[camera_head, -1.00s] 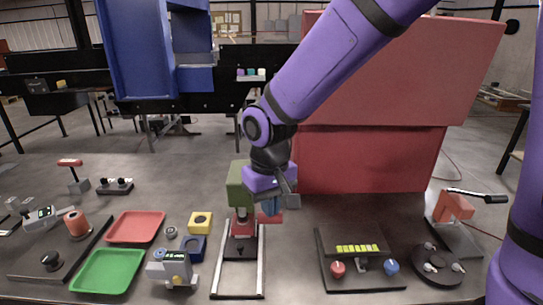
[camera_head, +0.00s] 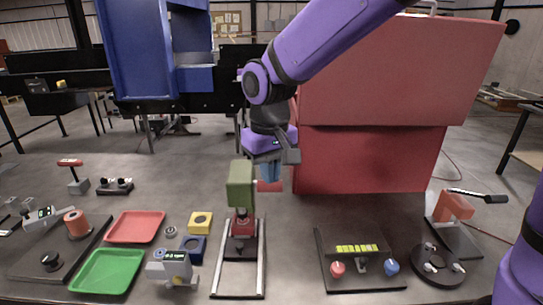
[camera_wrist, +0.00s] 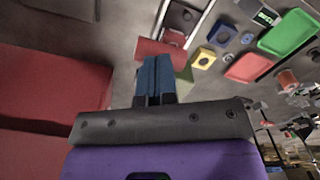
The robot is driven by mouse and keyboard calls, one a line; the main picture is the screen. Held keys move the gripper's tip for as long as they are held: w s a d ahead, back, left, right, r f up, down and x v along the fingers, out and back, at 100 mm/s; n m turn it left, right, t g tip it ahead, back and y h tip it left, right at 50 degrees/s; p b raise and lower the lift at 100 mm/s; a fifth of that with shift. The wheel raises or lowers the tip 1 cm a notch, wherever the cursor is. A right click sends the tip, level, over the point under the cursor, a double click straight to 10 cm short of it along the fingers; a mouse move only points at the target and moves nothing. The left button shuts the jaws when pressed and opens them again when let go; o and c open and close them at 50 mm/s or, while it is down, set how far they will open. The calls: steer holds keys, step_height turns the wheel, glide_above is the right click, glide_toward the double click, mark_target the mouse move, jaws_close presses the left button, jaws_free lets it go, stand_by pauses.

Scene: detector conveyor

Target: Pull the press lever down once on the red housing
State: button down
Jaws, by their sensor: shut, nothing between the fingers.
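My gripper (camera_head: 270,172) has its blue fingers together, pointing down, above and just right of the press in the middle of the bench. That press has a green upper block (camera_head: 241,186) above a red housing (camera_head: 243,222). A red bar (camera_head: 269,186) sits right of the green block at my fingertips; it also shows beyond the fingers in the wrist view (camera_wrist: 160,52). I cannot tell whether the fingers touch it. Another red-orange housing (camera_head: 455,206) stands far right, with a black-handled lever (camera_head: 480,195) stretching right, nearly level.
Rails (camera_head: 262,265) flank the press foot. Left are a green tray (camera_head: 107,272), a red tray (camera_head: 135,227), yellow and blue blocks and a grey device (camera_head: 170,268). Right is a panel with red and blue knobs (camera_head: 338,268). A large red cabinet (camera_head: 370,160) stands behind my gripper.

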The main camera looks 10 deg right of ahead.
steer(key=shift+w+d+r, duration=0.2)
steer(key=shift+w+r, duration=0.6)
steer(key=shift+r, duration=0.15)
steer(key=shift+w+d+r, duration=0.15)
steer(key=shift+w+r, duration=0.65)
steer(key=shift+r, duration=2.7)
steer(key=s+d+r+m+t, duration=0.1)
steer(key=s+d+m+t, duration=0.2)
steer(key=s+d, duration=1.6)
steer(key=shift+s+d+m+t, duration=0.4)
steer(key=shift+s+t, duration=0.4)
steer(key=shift+t, duration=0.4)
